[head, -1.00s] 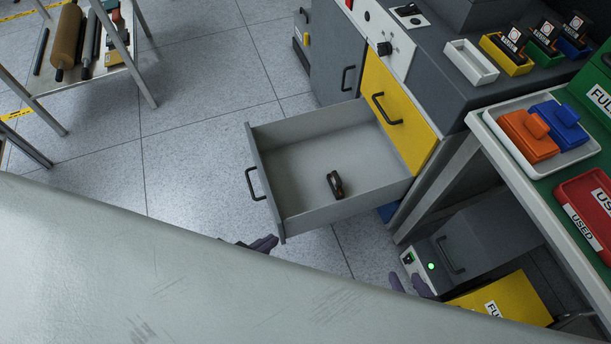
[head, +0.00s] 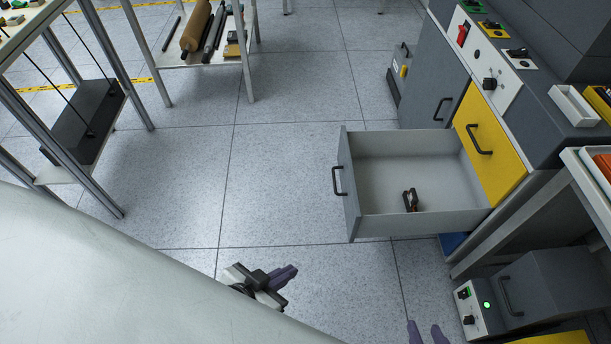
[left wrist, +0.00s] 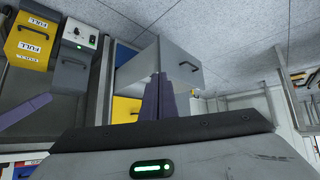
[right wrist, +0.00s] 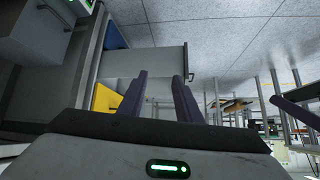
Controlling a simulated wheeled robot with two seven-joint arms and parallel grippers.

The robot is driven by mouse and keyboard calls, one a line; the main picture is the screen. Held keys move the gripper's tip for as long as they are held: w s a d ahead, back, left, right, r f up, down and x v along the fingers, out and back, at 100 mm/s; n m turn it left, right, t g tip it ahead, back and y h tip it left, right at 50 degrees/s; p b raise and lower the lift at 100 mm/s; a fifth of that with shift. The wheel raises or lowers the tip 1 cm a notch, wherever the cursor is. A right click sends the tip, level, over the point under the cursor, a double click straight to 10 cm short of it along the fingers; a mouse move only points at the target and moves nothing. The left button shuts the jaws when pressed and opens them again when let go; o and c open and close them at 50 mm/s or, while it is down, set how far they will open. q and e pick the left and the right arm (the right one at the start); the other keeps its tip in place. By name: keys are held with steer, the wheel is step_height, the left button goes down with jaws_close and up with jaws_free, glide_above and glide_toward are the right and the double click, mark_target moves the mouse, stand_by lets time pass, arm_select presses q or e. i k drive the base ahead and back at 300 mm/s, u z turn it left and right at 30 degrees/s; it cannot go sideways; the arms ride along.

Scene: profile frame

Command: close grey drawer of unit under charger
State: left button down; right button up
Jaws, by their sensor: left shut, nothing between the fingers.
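The grey drawer (head: 375,226) is pulled well out of the cabinet unit, below and beside a yellow drawer front (head: 488,140). Its black handle (head: 338,181) faces left. My right gripper (head: 426,333) is open and empty, at the bottom edge of the view and nearer me than the drawer. The drawer also shows in the left wrist view (left wrist: 185,62) and the right wrist view (right wrist: 155,62).
A grey box with a lit green button (head: 482,308) stands low at the right, under a bench. A rack with rolls (head: 208,62) and a shelf frame (head: 120,205) stand at the left. The speckled floor (head: 280,180) left of the drawer is clear.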

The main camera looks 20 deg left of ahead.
mark_target(376, 167)
steer(key=u, duration=0.25)
steer(key=k, duration=0.95)
steer(key=u, duration=1.15)
steer(key=i, duration=1.7)
steer(key=z, duration=0.65)
